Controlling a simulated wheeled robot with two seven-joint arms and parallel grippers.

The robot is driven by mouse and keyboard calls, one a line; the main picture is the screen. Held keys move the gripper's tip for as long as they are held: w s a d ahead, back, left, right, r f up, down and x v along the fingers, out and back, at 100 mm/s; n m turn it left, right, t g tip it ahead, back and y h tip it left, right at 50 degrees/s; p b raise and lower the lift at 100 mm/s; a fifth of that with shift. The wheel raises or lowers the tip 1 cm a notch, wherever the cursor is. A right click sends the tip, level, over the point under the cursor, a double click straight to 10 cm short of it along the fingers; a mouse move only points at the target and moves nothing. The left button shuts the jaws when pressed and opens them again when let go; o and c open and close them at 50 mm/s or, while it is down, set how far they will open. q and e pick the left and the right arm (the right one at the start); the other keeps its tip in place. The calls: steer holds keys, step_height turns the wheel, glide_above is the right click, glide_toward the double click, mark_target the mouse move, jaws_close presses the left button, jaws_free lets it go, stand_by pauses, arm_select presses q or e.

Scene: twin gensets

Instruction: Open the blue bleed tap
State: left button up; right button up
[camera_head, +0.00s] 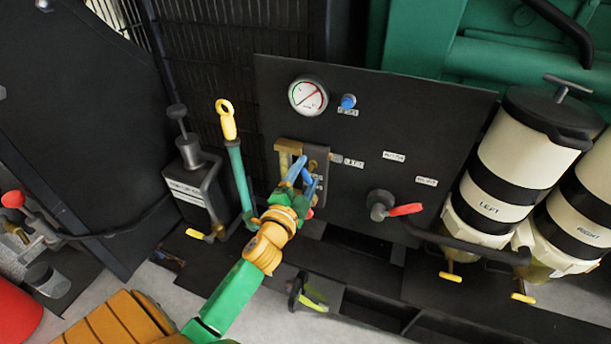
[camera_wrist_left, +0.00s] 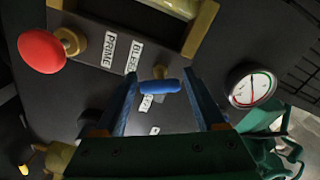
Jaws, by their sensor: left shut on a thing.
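The blue bleed tap (camera_wrist_left: 160,87) shows in the left wrist view as a short blue handle on a brass stem, lying crosswise between my left fingers. A "BLEED" label is beside it, partly covered. My left gripper (camera_head: 303,172) has blue fingers and reaches the black panel (camera_head: 262,95) below the gauge in the head view; its fingers also show in the left wrist view (camera_wrist_left: 168,98). It is shut on the tap. In the head view the fingers hide most of the tap, and its exact angle is unclear. My right gripper is not in view.
A pressure gauge (camera_head: 308,96) and a blue knob (camera_head: 348,101) are higher on the panel. A red-handled valve (camera_head: 405,209) sticks out at the right. A red knob (camera_wrist_left: 42,52) is near the "PRIME" label. A yellow-topped teal lever (camera_head: 240,180) stands close to my left arm.

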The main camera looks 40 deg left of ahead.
arm_select(q)
steer(key=o, duration=1.3)
steer(key=shift+o, duration=0.2)
steer(key=v, duration=0.7)
steer(key=shift+b, duration=0.4)
steer(key=s+d+f+n+g+h+p, duration=0.1)
steer(key=s+d+f+g, duration=0.15)
steer(key=f, duration=0.75)
steer(key=s+d+f+n+g+h+p, duration=0.15)
steer(key=s+f+g, duration=0.25)
steer(key=f, duration=0.5)
steer(key=s+d+f+n+g+h, duration=0.1)
steer(key=s+d+f+n+g, duration=0.15)
steer(key=f, duration=0.75)
steer(key=s+d+f+n+g, duration=0.1)
steer(key=s+f+g, duration=0.2)
steer(key=s, duration=0.8)
steer(key=s+d+f+n+g+p, duration=0.1)
steer(key=s+f+g, duration=0.3)
steer(key=s+f, duration=0.4)
steer(key=s+h, duration=0.1)
steer(key=s, duration=0.2)
steer(key=shift+s+n, duration=0.3)
steer(key=shift+s, duration=0.1)
